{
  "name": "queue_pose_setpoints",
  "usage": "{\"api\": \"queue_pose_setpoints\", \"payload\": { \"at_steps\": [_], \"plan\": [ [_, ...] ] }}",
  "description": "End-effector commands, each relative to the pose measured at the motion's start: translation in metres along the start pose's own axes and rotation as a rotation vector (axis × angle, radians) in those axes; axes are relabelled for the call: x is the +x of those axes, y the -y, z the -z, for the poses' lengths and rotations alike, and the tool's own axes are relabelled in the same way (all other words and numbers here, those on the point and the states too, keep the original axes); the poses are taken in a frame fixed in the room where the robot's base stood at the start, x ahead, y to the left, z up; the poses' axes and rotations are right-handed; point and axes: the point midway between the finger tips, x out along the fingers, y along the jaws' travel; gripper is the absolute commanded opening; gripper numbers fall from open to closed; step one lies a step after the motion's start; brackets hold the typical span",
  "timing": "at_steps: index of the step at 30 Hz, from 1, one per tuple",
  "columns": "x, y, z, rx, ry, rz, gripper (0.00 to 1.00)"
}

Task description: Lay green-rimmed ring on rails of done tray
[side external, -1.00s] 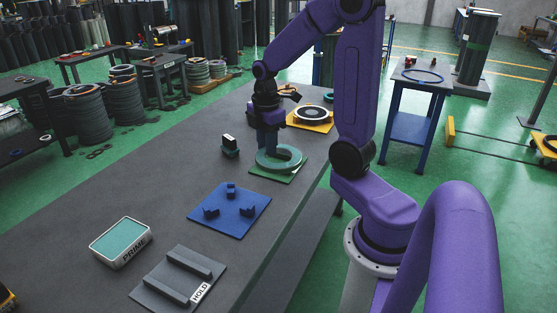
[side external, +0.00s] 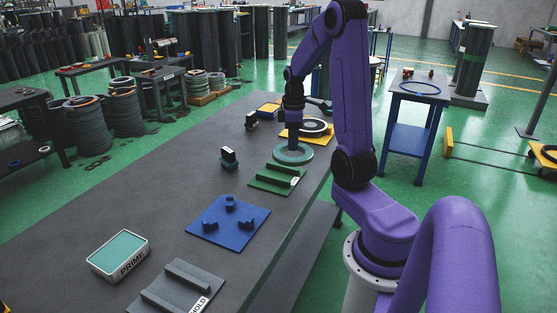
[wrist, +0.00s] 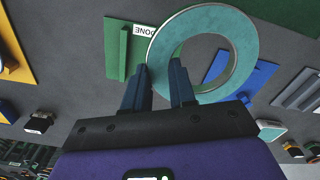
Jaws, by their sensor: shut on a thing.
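The ring has a flat teal-green face and a paler grey edge, and hangs roughly level. In the wrist view the fingers (wrist: 160,66) stand either side of the ring's wall (wrist: 247,50). The done tray (side external: 262,186) is a green plate with two raised green rails, and nothing lies on it. In the wrist view the tray (wrist: 117,42) with its DONE label is partly covered by the ring. The ring's height is hard to judge.
A yellow plate with a dark and white ring (side external: 315,125) lies behind. A blue plate with several posts (side external: 213,232), a grey HOLD tray (side external: 160,300) and a PRIME box (side external: 119,255) lie in front. A small dark block (side external: 229,155) stands left of the done tray.

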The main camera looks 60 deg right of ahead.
Motion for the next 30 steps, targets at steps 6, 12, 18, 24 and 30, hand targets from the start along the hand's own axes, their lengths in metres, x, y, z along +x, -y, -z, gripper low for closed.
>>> {"api": "queue_pose_setpoints", "payload": {
  "at_steps": [6, 12, 18, 24, 30],
  "plan": [
    [0.014, -0.029, 0.015, -0.001, -0.001, -0.001, 0.00],
    [0.027, -0.056, 0.028, -0.001, -0.001, -0.001, 0.00],
    [0.053, -0.074, 0.037, -0.002, 0.000, 0.000, 0.00],
    [0.072, -0.088, 0.045, -0.003, -0.001, -0.001, 0.00],
    [0.079, -0.095, 0.048, -0.003, -0.002, -0.003, 0.00]
  ]
}}
